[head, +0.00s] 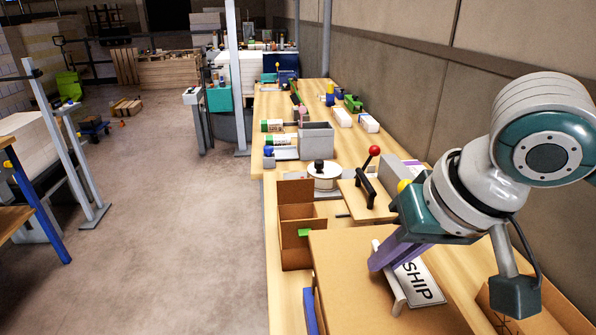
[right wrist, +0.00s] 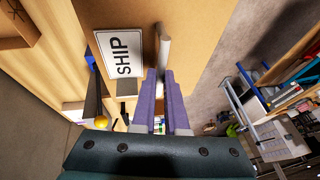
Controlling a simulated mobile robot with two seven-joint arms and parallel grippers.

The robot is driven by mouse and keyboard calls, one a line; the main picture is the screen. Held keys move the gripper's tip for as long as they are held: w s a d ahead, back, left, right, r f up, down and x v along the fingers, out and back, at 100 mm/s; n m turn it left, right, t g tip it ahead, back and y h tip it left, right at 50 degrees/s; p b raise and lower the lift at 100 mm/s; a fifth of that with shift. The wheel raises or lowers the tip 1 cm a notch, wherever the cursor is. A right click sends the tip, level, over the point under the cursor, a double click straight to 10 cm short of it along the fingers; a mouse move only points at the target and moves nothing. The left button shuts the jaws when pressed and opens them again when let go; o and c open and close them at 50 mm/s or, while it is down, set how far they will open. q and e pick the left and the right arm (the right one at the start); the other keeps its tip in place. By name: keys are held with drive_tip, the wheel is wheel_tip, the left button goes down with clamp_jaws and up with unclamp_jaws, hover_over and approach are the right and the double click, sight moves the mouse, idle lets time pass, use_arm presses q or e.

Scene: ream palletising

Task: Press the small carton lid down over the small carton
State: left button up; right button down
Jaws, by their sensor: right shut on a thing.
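The small carton lid (head: 345,285) is a broad flat brown panel at the lower middle of the head view, with a white SHIP label and a pale raised bar on top. It also shows in the right wrist view (right wrist: 190,25). My right gripper (head: 384,258), with purple fingers, is shut on the pale bar (right wrist: 164,48) from above. The small carton cannot be made out apart from the lid; whatever is under the panel is hidden, so I cannot tell how far down the lid sits. My left gripper is not in view.
A brown divided box (head: 295,222) with a green piece stands just behind the lid. A board with a black handle (head: 366,188) and a red-knobbed lever (head: 374,151) are behind it. A grey bin (head: 316,139) stands farther back. A wall runs along the right.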

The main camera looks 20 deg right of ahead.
sight(383, 310)
drive_tip(key=shift+s+d+f, duration=0.1)
drive_tip(key=shift+s+f, duration=0.1)
drive_tip(key=shift+f, duration=0.2)
drive_tip(key=shift+s+d+f, duration=0.1)
drive_tip(key=shift+s+f, duration=0.05)
drive_tip(key=shift+f, duration=0.45)
drive_tip(key=shift+r+p, duration=0.1)
drive_tip(key=shift+p, duration=0.25)
drive_tip(key=shift+f+b, duration=1.45)
drive_tip(key=shift+f, duration=1.95)
drive_tip(key=shift+f, duration=0.35)
drive_tip(key=shift+f+b, duration=0.8)
drive_tip(key=c, duration=0.9)
unclamp_jaws()
drive_tip(key=shift+s, duration=0.1)
